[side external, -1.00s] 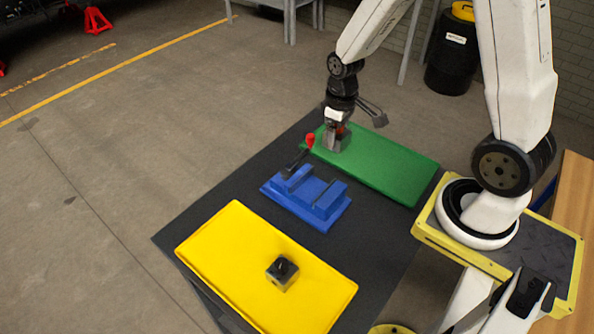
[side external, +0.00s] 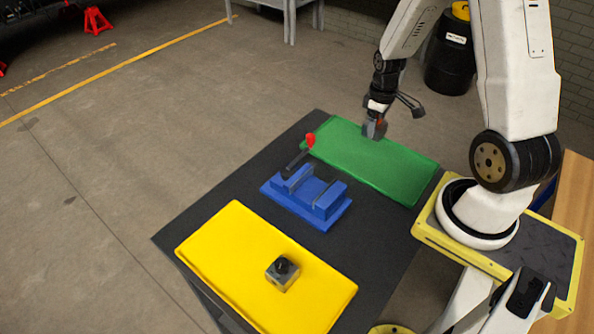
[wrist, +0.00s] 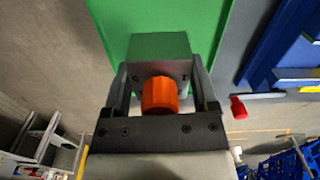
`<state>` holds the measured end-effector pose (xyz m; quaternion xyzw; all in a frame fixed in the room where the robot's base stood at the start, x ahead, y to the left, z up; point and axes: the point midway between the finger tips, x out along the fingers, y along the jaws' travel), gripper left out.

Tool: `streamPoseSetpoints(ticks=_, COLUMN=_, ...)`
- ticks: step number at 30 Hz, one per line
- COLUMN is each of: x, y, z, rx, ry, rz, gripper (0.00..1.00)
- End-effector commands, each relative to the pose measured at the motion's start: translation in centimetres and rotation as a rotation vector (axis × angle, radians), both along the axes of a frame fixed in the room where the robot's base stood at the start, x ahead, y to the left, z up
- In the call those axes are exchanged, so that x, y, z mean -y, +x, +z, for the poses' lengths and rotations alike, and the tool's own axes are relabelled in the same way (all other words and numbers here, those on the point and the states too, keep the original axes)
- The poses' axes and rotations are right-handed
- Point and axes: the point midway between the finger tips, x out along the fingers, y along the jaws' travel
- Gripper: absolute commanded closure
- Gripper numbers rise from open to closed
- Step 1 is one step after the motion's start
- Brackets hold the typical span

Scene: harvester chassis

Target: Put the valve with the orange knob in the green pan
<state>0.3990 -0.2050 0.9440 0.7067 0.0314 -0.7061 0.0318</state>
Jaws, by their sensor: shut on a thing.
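My gripper (side external: 376,122) is shut on the valve with the orange knob (wrist: 160,94). In the wrist view the valve's grey block body (wrist: 160,52) sits between the two fingers, with the orange knob facing the camera. In the side view the valve's grey body (side external: 373,131) hangs under the gripper, small and partly hidden, in front of the green pan's far edge. The green pan (side external: 390,172) lies flat at the far right of the dark table and looks empty. It also fills the background behind the valve in the wrist view (wrist: 118,20).
A blue fixture (side external: 308,212) stands mid-table, and a red-knobbed lever (side external: 310,140) rises by the green pan's left corner. A yellow pan (side external: 225,250) at the near side holds a grey block with a black knob (side external: 283,272).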

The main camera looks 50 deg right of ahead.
Motion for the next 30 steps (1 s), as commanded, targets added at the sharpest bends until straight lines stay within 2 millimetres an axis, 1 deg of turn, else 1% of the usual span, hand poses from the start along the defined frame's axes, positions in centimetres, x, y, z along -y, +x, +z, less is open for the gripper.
streamPoseSetpoints(ticks=5, x=0.0, y=0.0, z=-1.0, rx=-0.001, ry=0.001, rz=0.000, gripper=1.00)
streamPoseSetpoints(ticks=12, x=-0.1, y=0.0, z=-3.4, rx=-0.002, ry=0.002, rz=0.000, gripper=1.00)
streamPoseSetpoints(ticks=15, x=0.0, y=0.0, z=-4.1, rx=-0.001, ry=0.000, rz=-0.001, gripper=1.00)
streamPoseSetpoints(ticks=25, x=0.0, y=0.0, z=-4.6, rx=0.000, ry=0.000, rz=-0.001, gripper=1.00)
streamPoseSetpoints(ticks=30, x=0.0, y=0.0, z=-5.8, rx=-0.001, ry=0.001, rz=-0.001, gripper=1.00)
